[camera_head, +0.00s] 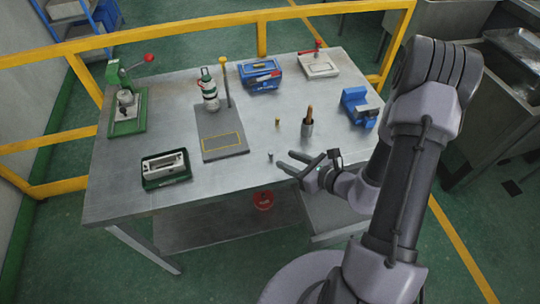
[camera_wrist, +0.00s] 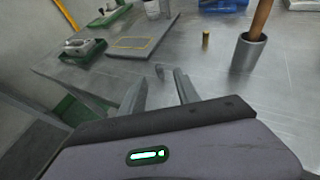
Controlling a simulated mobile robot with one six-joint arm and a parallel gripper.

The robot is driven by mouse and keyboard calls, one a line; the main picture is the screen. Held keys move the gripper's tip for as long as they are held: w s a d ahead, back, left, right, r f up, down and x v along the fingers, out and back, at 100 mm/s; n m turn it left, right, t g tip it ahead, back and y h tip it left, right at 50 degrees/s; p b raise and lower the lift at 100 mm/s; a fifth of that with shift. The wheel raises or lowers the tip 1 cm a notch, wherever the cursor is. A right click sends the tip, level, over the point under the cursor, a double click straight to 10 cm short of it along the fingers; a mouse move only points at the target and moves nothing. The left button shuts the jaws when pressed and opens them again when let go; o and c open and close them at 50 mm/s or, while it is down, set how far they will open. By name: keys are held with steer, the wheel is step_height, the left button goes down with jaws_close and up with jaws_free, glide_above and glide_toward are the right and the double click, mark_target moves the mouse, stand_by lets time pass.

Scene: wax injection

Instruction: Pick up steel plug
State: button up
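The steel plug (camera_head: 270,156) is a very small grey piece standing on the metal table (camera_head: 120,205), near its front edge. My gripper (camera_head: 280,160) reaches in from the right, low over the table's front part. Its two fingers are apart with nothing between them, and their tips are close to the plug. In the wrist view my gripper (camera_wrist: 158,85) also shows its fingers spread.
A brass plug (camera_head: 277,122) stands behind, left of a grey cup (camera_head: 307,128) with a brown handle. A green-based metal box (camera_head: 166,170) and a grey board (camera_head: 222,140) lie left. A blue vise (camera_head: 358,106) stands right. Bare tabletop surrounds the steel plug.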

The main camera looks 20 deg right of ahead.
mark_target(271, 153)
steer(key=b+x, duration=0.2)
steer(key=x, duration=0.6)
steer(key=shift+w+a+f, duration=0.1)
steer(key=shift+a+f, duration=0.05)
jaws_close()
